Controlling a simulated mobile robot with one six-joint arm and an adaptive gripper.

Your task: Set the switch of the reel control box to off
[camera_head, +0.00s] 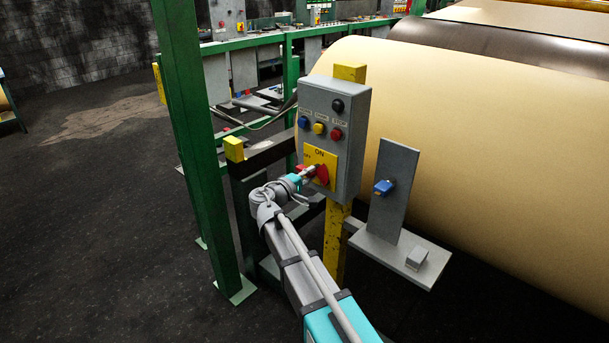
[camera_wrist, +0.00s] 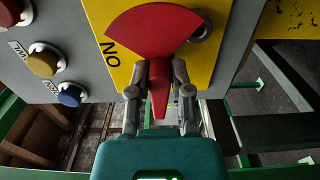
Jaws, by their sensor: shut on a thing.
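The grey reel control box (camera_head: 348,110) stands on a yellow post, with a yellow switch plate (camera_head: 322,153) marked ON at its top. The red switch (camera_head: 322,175) is partly hidden by my gripper (camera_head: 309,171) in the head view. In the wrist view, the red switch (camera_wrist: 157,30) has a wide fan-shaped body and a narrow handle pointing down, between the two fingers of my gripper (camera_wrist: 160,78). The fingers are shut on this handle. The ON lettering (camera_wrist: 110,54) is to the left there. I cannot read a clear off mark.
Blue, yellow (camera_head: 318,128) and red buttons and a black knob (camera_head: 338,105) are above the plate. A green post (camera_head: 190,130) stands left of my arm. A grey bracket (camera_head: 393,190) with a blue part and a large tan roll (camera_head: 480,130) are to the right.

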